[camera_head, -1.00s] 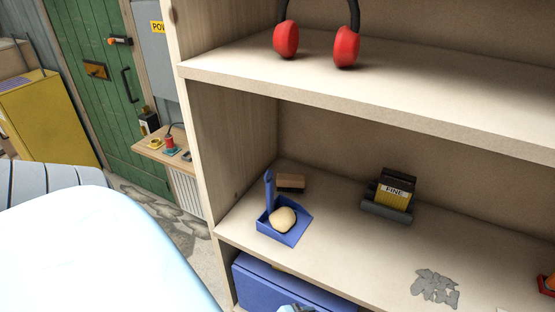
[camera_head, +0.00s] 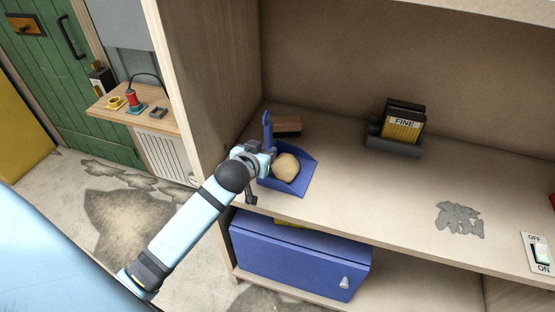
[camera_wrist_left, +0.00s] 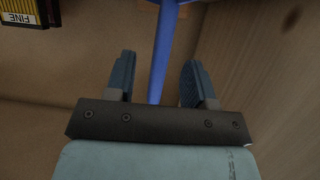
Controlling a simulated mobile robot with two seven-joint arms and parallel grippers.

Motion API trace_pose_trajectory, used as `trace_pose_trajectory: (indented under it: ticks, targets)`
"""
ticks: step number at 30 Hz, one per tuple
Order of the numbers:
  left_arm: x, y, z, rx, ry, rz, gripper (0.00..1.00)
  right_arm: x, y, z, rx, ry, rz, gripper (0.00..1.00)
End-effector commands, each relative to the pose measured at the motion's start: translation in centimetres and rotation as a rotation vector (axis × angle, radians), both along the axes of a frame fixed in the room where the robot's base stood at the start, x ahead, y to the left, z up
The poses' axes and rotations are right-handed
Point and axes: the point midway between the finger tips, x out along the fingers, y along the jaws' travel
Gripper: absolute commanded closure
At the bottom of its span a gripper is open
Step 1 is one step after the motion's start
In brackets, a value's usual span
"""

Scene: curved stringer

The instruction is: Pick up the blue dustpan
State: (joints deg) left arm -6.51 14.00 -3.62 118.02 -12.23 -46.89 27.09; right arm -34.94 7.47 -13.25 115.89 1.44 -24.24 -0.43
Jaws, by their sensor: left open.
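The blue dustpan (camera_head: 303,178) sits on the middle shelf near its left side panel, with its handle standing up at the left. A tan, rounded lump (camera_head: 286,167) lies in its pan. My left gripper (camera_head: 263,160) is at the dustpan's left side, by the base of the handle, and hides part of it. In the left wrist view my left gripper (camera_wrist_left: 157,72) is open, with the blue dustpan handle (camera_wrist_left: 162,55) between its two fingers and a gap on both sides. My right gripper is not in view.
A brown block (camera_head: 288,125) lies behind the dustpan. A holder marked FINE (camera_head: 396,130) stands at the back, right of it. Grey scraps (camera_head: 459,219) and an on/off switch (camera_head: 541,253) are farther right. A blue box (camera_head: 300,260) is below. The shelf between is clear.

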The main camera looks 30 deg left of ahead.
Motion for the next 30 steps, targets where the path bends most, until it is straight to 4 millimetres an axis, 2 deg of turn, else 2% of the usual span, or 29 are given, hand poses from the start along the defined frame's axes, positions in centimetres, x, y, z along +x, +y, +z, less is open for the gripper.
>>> trace_pose_trajectory:
  ticks: [5,12,21,22,23,28,30]
  targets:
    - [1.3,0.4,-0.4,0.002,-0.001,-0.001,0.51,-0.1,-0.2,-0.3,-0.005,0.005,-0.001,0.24]
    - [4.4,1.2,-1.7,0.001,0.0,-0.001,0.51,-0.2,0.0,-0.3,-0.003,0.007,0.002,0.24]
    - [5.0,1.3,-2.0,0.0,0.001,-0.001,0.51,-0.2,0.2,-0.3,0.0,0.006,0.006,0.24]
    - [5.0,1.3,-2.0,0.0,0.001,-0.001,0.53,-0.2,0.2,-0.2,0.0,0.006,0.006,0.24]
    - [5.0,1.3,-2.0,0.0,0.001,-0.001,0.6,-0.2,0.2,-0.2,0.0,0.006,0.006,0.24]
    - [5.0,1.3,-2.0,0.0,0.001,-0.001,0.99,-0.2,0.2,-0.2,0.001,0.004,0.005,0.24]
    - [5.0,1.3,-2.0,0.0,0.001,-0.001,1.0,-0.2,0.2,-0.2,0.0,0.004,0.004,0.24]
